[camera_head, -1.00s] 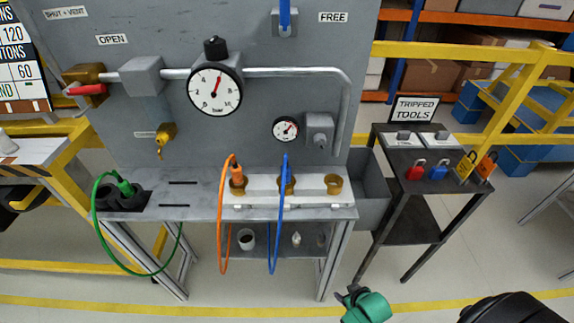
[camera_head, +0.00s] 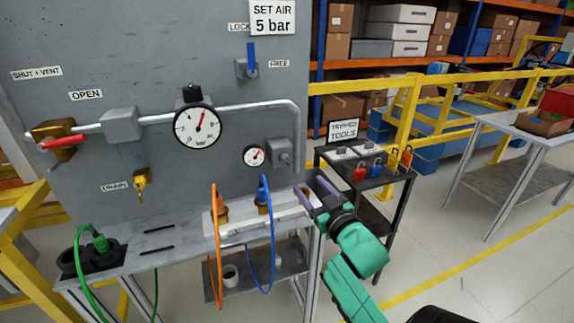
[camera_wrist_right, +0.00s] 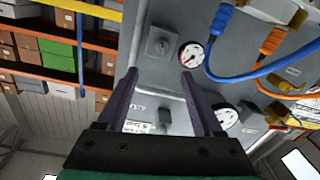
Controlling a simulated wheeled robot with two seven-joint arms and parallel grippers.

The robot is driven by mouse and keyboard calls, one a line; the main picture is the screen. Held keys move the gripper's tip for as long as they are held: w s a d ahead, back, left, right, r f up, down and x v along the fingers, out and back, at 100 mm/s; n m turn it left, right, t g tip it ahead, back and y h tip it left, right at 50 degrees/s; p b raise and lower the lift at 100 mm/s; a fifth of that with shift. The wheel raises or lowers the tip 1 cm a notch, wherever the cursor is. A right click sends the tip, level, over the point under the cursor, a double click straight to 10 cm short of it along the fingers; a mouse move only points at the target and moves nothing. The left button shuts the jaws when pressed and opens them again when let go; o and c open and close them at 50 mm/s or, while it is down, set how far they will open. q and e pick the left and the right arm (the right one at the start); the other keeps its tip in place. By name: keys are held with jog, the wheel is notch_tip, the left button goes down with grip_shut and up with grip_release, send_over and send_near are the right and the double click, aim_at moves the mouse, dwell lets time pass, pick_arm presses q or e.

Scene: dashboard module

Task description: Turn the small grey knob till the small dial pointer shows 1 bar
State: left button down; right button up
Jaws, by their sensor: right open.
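The small grey knob (camera_head: 285,158) sits on a square grey box on the panel, right of the small dial (camera_head: 254,156). The dial has a white face and a red pointer tilted up and right; its numbers are too small to read. My right gripper (camera_head: 315,190) is open and empty, below and right of the knob and apart from it. In the right wrist view the knob (camera_wrist_right: 162,46) shows beyond the open fingertips (camera_wrist_right: 160,76), with the small dial (camera_wrist_right: 191,56) right of it. My left gripper is out of view.
A large dial (camera_head: 197,127) and a grey pipe (camera_head: 250,106) are left of and above the knob. A dark side table (camera_head: 385,176) with padlocks stands right of the panel.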

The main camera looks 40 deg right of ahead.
aim_at(286, 160)
jog(key=x, duration=0.4)
jog(key=p+x, duration=0.1)
jog(key=x, duration=0.9)
jog(key=shift+w+a, duration=0.1)
jog(key=shift+a, duration=0.2)
grip_shut()
